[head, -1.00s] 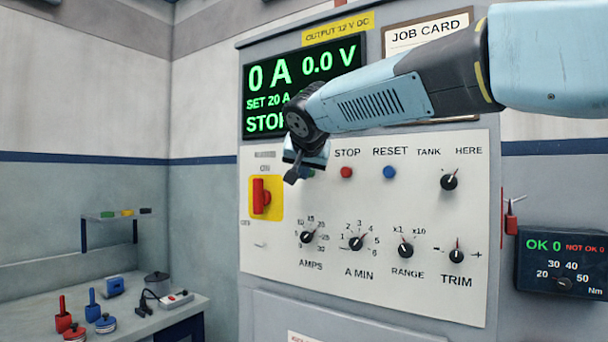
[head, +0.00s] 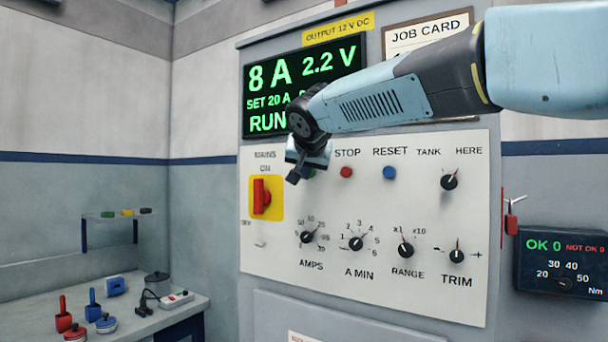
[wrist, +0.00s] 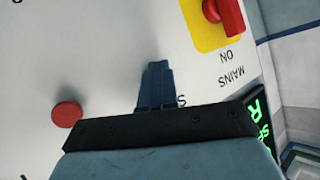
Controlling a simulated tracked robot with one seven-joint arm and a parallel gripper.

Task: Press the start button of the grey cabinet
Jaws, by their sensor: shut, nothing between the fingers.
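The grey cabinet (head: 268,286) fills the middle of the head view, with a white control panel (head: 277,238). Its green-lettered display (head: 268,98) reads 8 A, 2.2 V, SET 20 A and RUN. My gripper (head: 293,178) is at the panel, left of the red stop button (head: 346,172), and covers the start button. In the wrist view my shut, empty fingers (wrist: 157,72) point at the panel, and the stop button (wrist: 67,114) shows to their left. I cannot tell whether the fingertips still touch anything.
The red mains switch (head: 261,196) on its yellow plate is left of my gripper. A blue reset button (head: 389,172) and several black knobs (head: 356,243) share the panel. A bench (head: 150,325) with small tools stands at the lower left.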

